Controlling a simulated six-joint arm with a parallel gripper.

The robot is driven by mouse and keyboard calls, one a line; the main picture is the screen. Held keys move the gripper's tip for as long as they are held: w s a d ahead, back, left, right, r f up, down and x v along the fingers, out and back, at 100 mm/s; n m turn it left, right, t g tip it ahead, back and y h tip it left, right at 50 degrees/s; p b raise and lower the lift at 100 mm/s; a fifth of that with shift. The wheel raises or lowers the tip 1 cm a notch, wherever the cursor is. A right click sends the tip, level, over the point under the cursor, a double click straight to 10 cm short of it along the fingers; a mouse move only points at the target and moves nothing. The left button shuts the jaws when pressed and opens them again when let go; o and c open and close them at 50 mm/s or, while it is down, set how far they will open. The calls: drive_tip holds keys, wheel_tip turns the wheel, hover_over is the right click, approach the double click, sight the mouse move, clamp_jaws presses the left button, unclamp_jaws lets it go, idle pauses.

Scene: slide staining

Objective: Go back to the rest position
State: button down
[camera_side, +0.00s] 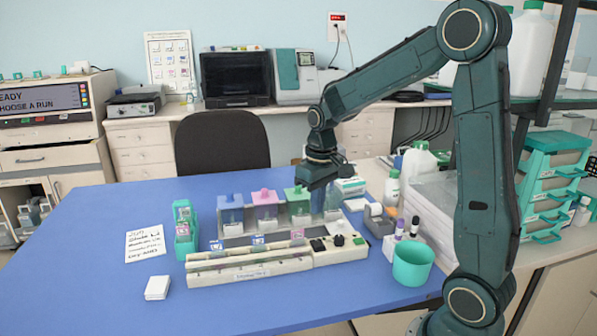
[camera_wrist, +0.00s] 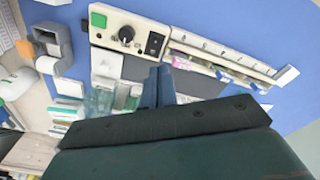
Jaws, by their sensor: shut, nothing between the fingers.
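My gripper (camera_side: 319,188) hangs at the end of my arm above the back right of the staining station, by the right end of the jar row. In the wrist view its two blue-grey fingers (camera_wrist: 158,86) are together with nothing between them. The white staining station (camera_side: 230,273) lies on the blue table (camera_side: 90,260). Behind it stand a blue-lidded jar (camera_side: 231,213), a pink-lidded jar (camera_side: 265,210) and a green-lidded jar (camera_side: 298,206). Several slides, one of them pink-stained (camera_side: 297,236), sit along the station. My gripper partly hides what stands at the row's right end.
A green slide box (camera_side: 184,228) stands open left of the station, near a handwritten note (camera_side: 145,244) and a white stack (camera_side: 157,287). A teal cup (camera_side: 412,262), marker holder (camera_side: 402,246) and bottles (camera_side: 418,165) crowd the right. The front left table is clear.

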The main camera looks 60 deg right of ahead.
drive_tip(key=s+a+r+n+t, duration=0.1)
drive_tip(key=s+a+r+t, duration=0.1)
drive_tip(key=s+a+r, duration=0.2)
drive_tip(key=s+a+r+n+t, duration=0.1)
drive_tip(key=s+a+r+t, duration=0.2)
drive_tip(key=s+a+r, duration=0.2)
drive_tip(key=shift+s+a+n, duration=0.3)
drive_tip(key=shift+s+a, duration=1.55)
drive_tip(key=shift+s, duration=2)
